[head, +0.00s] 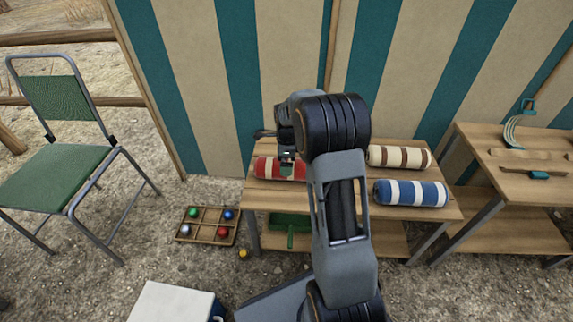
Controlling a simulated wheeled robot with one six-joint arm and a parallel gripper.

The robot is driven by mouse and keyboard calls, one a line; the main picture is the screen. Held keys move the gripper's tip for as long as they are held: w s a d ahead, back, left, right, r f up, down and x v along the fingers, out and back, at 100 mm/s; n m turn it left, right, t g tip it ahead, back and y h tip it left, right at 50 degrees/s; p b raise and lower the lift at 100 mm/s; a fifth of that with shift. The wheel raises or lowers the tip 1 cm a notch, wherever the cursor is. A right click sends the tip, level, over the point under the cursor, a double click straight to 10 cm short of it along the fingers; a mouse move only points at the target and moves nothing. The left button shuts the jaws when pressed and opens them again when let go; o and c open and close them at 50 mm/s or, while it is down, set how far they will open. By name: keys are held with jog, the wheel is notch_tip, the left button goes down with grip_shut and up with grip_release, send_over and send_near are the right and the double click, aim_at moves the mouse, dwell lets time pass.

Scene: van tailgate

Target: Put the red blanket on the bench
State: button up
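The red blanket (267,168), rolled up with pale bands, lies at the left end of a low wooden bench (340,200) with a lower shelf. My gripper (287,165) points down over the right part of the red blanket. Its fingers overlap the roll in the head view, and I cannot tell whether they touch it or are closed on it. My arm hides the middle of the bench and whatever lies at the right end of the red blanket.
A brown-and-cream roll (399,157) and a blue-and-white roll (408,193) lie right of my arm. A second wooden table (500,190) with tools stands at right. A green chair (55,175), a tray of balls (208,226) and a white box (172,303) are at left.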

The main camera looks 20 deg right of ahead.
notch_tip(320, 180, up, 7)
jog(key=shift+p, duration=1.1)
jog(key=shift+s+a+r, duration=0.1)
jog(key=shift+r, duration=0.3)
jog(key=s+a+r+n+t, duration=0.1)
jog(key=s+a+r+n, duration=0.1)
jog(key=s+n, duration=0.5)
jog(key=s+a+r+n+t, duration=0.1)
jog(key=s+a+r+n, duration=0.1)
jog(key=s+a+n, duration=0.3)
jog(key=s+a+r+n, duration=0.2)
jog(key=s+a+n, duration=0.1)
jog(key=s+n, duration=0.6)
jog(key=n, duration=0.3)
jog(key=shift+s+a+t, duration=0.3)
jog(key=shift+s+t, duration=0.05)
jog(key=shift+t, duration=0.05)
jog(key=shift+r, duration=0.1)
